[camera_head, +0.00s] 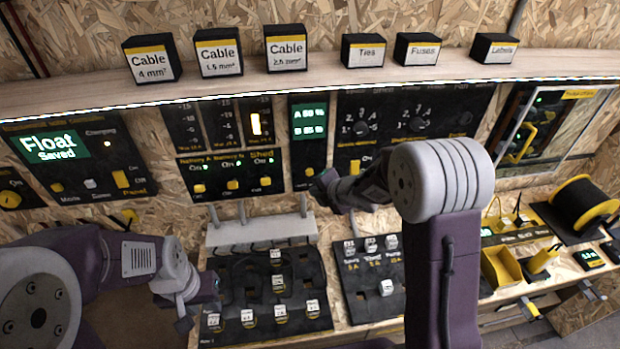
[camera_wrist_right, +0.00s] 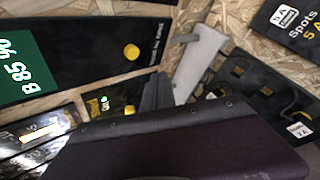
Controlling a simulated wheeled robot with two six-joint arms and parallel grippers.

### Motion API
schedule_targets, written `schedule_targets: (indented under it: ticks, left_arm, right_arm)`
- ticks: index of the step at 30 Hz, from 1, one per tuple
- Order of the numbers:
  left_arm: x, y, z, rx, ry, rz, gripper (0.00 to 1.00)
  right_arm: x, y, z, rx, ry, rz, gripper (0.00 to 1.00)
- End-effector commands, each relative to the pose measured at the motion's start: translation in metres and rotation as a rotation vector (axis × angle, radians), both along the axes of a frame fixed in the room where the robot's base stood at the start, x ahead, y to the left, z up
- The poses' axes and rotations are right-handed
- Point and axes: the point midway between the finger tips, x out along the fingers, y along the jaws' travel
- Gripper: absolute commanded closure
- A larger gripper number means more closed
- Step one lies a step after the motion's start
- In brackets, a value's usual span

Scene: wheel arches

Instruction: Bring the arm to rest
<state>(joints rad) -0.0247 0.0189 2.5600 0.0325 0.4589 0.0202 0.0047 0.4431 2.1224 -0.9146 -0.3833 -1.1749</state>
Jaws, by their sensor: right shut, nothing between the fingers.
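My right arm (camera_head: 445,185), purple with a pale grey joint, rises from the bottom and bends left. Its dark gripper (camera_head: 322,188) is shut and empty in front of the panel wall, just right of the battery and shed switch panel (camera_head: 230,176). In the right wrist view the shut fingers (camera_wrist_right: 157,92) point at the wall near a display panel (camera_wrist_right: 85,45). My left arm (camera_head: 130,258) comes in from the left, with its gripper (camera_head: 198,312) low beside the black fuse board (camera_head: 240,295). Its fingers are too small and dark to judge.
A shelf (camera_head: 300,85) with several labelled boxes runs above the panels. A second board (camera_head: 365,285) with white fuses lies on the bench between the arms. A yellow bin (camera_head: 503,267) and a cable spool (camera_head: 585,203) stand at the right. An open cabinet door (camera_head: 572,125) stands behind them.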

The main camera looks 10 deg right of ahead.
Motion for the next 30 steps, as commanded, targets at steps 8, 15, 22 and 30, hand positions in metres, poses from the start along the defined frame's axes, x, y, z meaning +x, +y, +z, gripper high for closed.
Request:
schedule_targets:
  ticks: [8,15,22,30]
  left_arm:
    - [0.000,0.000,-0.005,0.000,0.000,0.000,0.64]
    - [0.000,0.000,-0.005,0.000,0.000,0.000,0.64]
    - [0.000,0.000,-0.005,0.000,0.000,0.000,0.64]
    - [0.000,0.000,-0.005,0.000,0.000,0.000,0.64]
  right_arm:
    - [-0.010,0.000,0.000,0.000,0.001,-0.001,1.00]
    - [-0.010,0.000,0.000,0.000,0.001,-0.001,1.00]
    - [-0.017,0.000,0.040,0.025,-0.059,-0.046,1.00]
    - [-0.183,-0.070,-0.025,0.592,0.537,-1.320,1.00]
